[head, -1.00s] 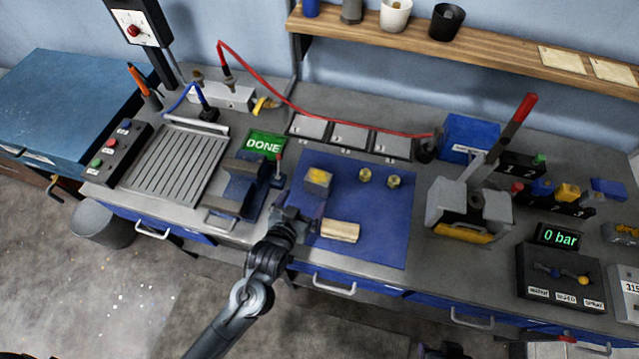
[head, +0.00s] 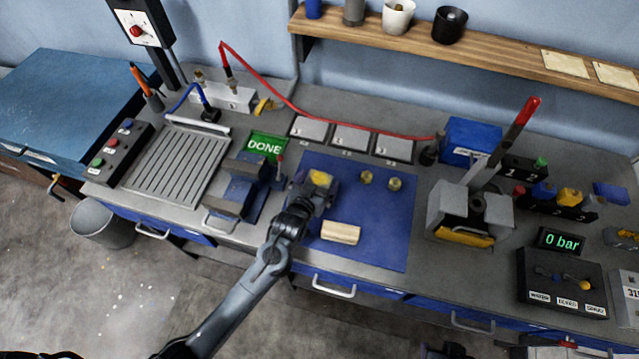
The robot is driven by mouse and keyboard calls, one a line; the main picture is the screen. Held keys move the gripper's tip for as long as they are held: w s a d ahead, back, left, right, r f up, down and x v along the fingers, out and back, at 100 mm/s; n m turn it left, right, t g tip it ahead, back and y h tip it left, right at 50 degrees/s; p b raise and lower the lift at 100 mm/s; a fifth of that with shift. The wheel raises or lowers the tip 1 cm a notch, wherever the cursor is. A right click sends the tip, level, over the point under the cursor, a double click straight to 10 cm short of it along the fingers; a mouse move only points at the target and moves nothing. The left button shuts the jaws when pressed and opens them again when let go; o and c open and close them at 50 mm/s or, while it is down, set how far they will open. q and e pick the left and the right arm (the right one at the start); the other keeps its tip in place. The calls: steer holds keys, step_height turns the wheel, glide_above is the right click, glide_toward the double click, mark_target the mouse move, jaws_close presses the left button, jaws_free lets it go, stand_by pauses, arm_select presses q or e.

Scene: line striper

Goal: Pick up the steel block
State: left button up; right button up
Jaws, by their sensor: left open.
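A small grey block with a yellow patch on top (head: 321,178), which looks like the steel block, sits on the blue mat (head: 385,225) near its back left part. My left gripper (head: 312,188) is open and right at the block, coming from the front left. Its fingers cover part of the block, and I cannot tell whether they touch it. My right gripper is not in view.
A pale wooden block (head: 341,232) lies on the mat in front of the gripper. Two brass fittings (head: 366,177) stand right of the block. A blue-grey vise (head: 240,188) is close on the left. A lever press (head: 468,212) stands right of the mat.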

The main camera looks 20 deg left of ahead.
arm_select(q)
steer(key=shift+c, duration=0.2)
steer(key=c, duration=1.2)
steer(key=shift+r, duration=0.1)
steer(key=shift+c, duration=0.5)
steer(key=shift+r, duration=0.15)
